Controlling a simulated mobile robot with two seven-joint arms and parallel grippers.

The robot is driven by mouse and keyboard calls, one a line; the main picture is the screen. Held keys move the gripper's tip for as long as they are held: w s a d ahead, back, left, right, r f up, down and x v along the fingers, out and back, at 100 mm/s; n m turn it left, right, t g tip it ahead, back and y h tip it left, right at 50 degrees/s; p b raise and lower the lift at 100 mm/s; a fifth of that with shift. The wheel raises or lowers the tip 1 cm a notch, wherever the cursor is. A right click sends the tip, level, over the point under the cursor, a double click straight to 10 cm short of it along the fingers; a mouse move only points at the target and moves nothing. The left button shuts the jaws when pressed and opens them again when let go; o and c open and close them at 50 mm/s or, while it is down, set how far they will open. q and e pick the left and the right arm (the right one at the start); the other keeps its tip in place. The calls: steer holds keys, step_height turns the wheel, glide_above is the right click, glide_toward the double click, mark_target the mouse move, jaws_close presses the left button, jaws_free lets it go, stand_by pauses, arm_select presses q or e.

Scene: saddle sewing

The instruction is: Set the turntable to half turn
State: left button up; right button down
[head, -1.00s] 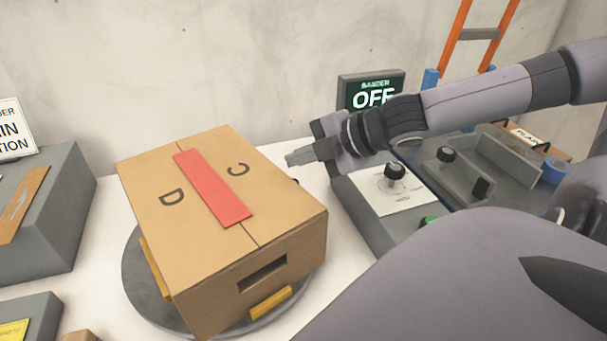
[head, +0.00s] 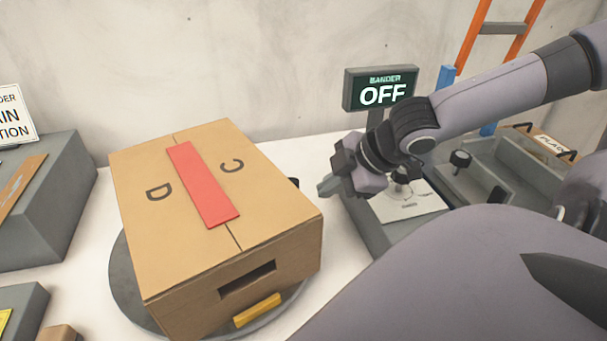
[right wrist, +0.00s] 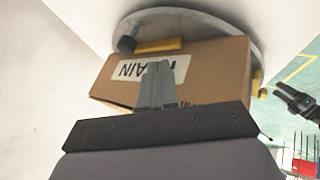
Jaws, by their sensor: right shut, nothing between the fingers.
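The round grey turntable (head: 124,283) stands on the white table and carries a cardboard box. The box (head: 275,205) has a red strip (head: 205,185) on top between the letters C and D, and a dark slot in its front side. Yellow blocks (head: 258,310) sit at the box's foot. My right gripper (head: 324,187) is shut and empty, just right of the box's far right corner. In the right wrist view its fingers (right wrist: 157,85) show in front of the box side with a label (right wrist: 150,70); a dark knob (right wrist: 127,44) is on the turntable's rim.
A panel with a dial (head: 402,173) lies under my right arm. A sign reading BANDER OFF (head: 380,90) stands behind it. White table shows between box and panel.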

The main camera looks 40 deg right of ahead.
steer(key=b+x, duration=0.3)
steer(key=x, duration=0.3)
steer(key=shift+f, duration=0.15)
steer(key=shift+w+d+r, duration=0.15)
steer(key=shift+w+d, duration=0.15)
steer(key=shift+w, duration=0.4)
steer(key=shift+w+d+r, duration=0.1)
steer(key=shift+w+d, duration=0.2)
steer(key=shift+w, duration=0.45)
steer(key=shift+w+d, duration=0.1)
steer(key=shift+w, duration=0.25)
steer(key=shift+w+f, duration=0.1)
steer(key=shift+w+d, duration=0.1)
steer(key=shift+d, duration=0.05)
